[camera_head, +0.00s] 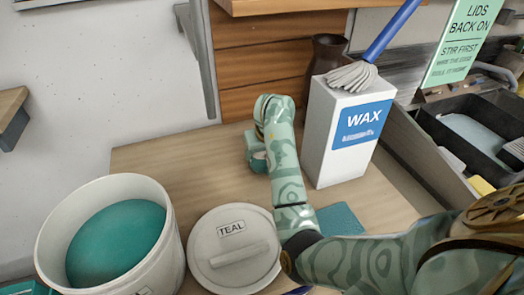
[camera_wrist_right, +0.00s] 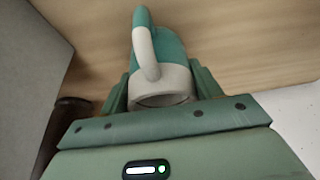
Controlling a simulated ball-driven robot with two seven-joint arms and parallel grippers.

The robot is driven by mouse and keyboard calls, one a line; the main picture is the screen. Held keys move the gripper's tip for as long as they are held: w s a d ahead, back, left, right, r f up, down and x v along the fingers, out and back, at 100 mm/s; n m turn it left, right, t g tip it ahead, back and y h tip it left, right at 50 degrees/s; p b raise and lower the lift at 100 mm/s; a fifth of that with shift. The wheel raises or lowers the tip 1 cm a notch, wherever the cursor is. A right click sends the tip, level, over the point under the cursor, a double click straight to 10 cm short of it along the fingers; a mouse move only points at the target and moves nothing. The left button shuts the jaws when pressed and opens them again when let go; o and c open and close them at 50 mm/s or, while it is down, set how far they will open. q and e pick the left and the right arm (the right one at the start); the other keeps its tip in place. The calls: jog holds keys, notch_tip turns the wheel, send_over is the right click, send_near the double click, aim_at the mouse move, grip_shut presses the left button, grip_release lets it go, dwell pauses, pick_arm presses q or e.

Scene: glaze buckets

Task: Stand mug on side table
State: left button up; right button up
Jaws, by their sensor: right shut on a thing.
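A teal and off-white mug (camera_wrist_right: 165,65) is between the fingers of my right gripper (camera_wrist_right: 162,92) in the right wrist view. Its pale open end faces the wrist camera and its handle points away from the gripper. In the head view the mug (camera_head: 259,162) is a small teal piece, mostly hidden by my right gripper (camera_head: 254,148). My right gripper is shut on it over the wooden tabletop (camera_head: 170,150). I cannot tell whether the mug touches the wood. My left gripper is not in view.
A bucket of teal glaze (camera_head: 165,255) and a TEAL lid (camera_head: 215,260) are in front. The wood left of the gripper is clear.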

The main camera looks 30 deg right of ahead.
jog(key=o, duration=0.9)
jog(key=shift+d+f, duration=0.1)
jog(key=shift+f, duration=0.05)
jog(key=shift+o, duration=1.4)
jog(key=shift+r+p, duration=0.3)
jog(key=shift+r, duration=0.1)
jog(key=p+v, duration=0.4)
jog(key=v, duration=0.6)
jog(key=shift+s+r, duration=0.2)
jog(key=shift+r, duration=0.05)
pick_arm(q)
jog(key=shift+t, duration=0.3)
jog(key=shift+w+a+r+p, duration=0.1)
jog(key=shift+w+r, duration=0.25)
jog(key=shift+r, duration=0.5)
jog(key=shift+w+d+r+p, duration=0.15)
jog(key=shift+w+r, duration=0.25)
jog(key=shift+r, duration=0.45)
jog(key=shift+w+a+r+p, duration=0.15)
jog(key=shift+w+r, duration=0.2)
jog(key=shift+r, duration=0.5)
pick_arm(e)
jog(key=shift+s+r, duration=0.3)
jog(key=shift+r, duration=0.15)
